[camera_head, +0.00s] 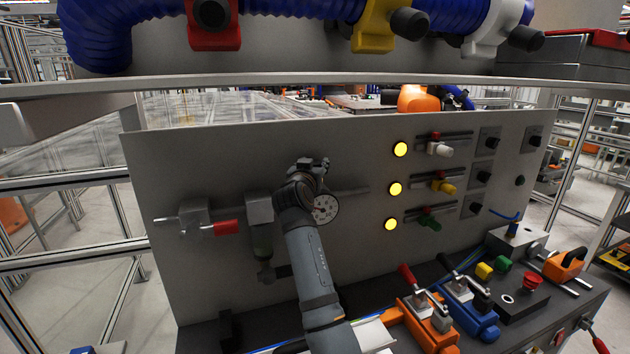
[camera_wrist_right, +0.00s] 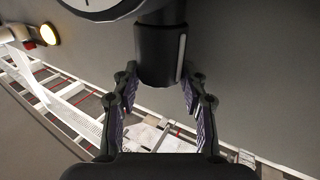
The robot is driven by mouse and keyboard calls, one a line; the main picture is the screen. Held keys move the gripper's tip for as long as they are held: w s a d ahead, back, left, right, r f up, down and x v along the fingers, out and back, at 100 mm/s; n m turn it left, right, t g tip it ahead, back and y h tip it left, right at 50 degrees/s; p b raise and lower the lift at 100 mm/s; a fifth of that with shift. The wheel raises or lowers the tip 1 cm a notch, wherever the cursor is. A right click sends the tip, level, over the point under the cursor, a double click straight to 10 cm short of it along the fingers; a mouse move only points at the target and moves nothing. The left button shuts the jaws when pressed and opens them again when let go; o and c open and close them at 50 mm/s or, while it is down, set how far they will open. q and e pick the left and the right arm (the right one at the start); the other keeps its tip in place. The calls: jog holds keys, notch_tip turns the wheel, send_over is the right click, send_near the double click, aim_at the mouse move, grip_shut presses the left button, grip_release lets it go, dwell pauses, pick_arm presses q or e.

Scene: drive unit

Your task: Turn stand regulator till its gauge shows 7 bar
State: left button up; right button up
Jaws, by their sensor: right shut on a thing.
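The stand regulator's black cylindrical knob (camera_wrist_right: 160,48) fills the top middle of the right wrist view. My right gripper (camera_wrist_right: 161,78) has one finger on each side of the knob and is shut on it. In the head view my right arm reaches up to the grey panel, and its wrist hides the regulator body. Only part of the gauge rim and face (camera_wrist_right: 92,6) is in the wrist view. My left gripper is not in view.
A red-handled valve (camera_head: 228,228) and a grey filter unit (camera_head: 261,215) sit left of my wrist. Yellow lamps (camera_head: 396,189) and coloured valves are to the right. Toggle clamps (camera_head: 425,310) and a red button (camera_head: 532,281) stand on the bench below. A shelf edge (camera_head: 300,82) crosses above.

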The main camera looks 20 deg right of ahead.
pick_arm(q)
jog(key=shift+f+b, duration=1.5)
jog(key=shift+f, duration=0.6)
pick_arm(e)
jog(key=shift+w+a+m+g+h, duration=0.1)
jog(key=shift+a+m+g+h, duration=0.05)
jog(key=shift+m+g+h, duration=1.2)
jog(key=shift+t+h, duration=0.25)
jog(key=shift+t, duration=0.1)
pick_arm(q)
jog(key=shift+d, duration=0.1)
pick_arm(e)
jog(key=o, duration=1.1)
jog(key=shift+o, duration=0.2)
